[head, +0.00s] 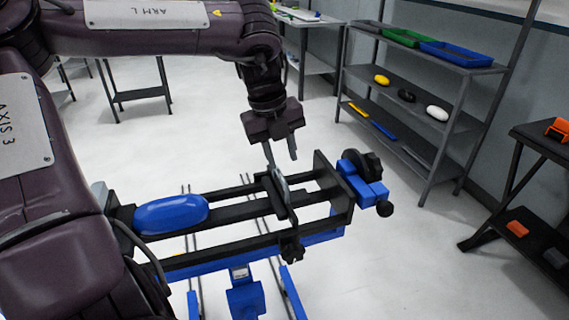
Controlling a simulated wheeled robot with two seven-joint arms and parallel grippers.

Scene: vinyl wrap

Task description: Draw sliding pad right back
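A blue oval pad (171,213) lies at the left part of a black-railed stand with blue parts (325,235). A black crosspiece with a grey upright piece (279,188) spans the rails right of the middle. The pad and the crosspiece are well apart. My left gripper (281,157) points down just above the crosspiece. Its two fingers are spread with a gap between them and hold nothing. Whether a fingertip touches the grey piece I cannot tell. My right gripper is not in view.
A black knob and blue block (366,182) sit at the stand's right end. A shelf rack (425,100) with trays and rounded pads stands at the back right. A dark side table (530,150) is at the right edge. White floor between them is clear.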

